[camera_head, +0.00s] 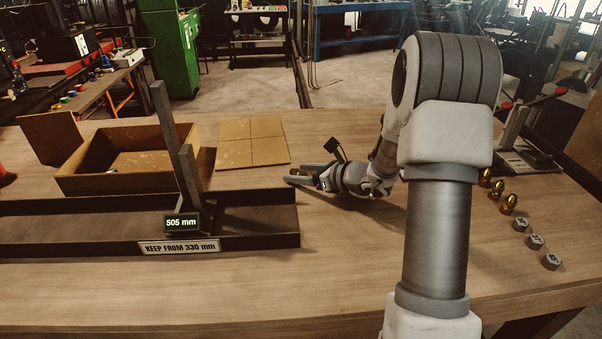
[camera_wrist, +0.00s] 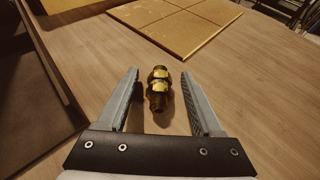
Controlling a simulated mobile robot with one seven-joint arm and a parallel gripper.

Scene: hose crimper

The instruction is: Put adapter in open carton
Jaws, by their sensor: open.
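The adapter (camera_wrist: 159,88) is a brass fitting with hex sections. It lies on the wooden table between the open fingers of my gripper (camera_wrist: 163,103) in the wrist view, with a gap to each finger.
A dark rail fixture with uprights (camera_head: 188,185), a 505 mm display (camera_head: 182,223) and a "KEEP FROM 330 mm" sign (camera_head: 180,247) runs before the carton. A flat cardboard sheet (camera_head: 251,142) lies behind. Brass fittings (camera_head: 508,204) and grey hex nuts (camera_head: 535,242) stand at right.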

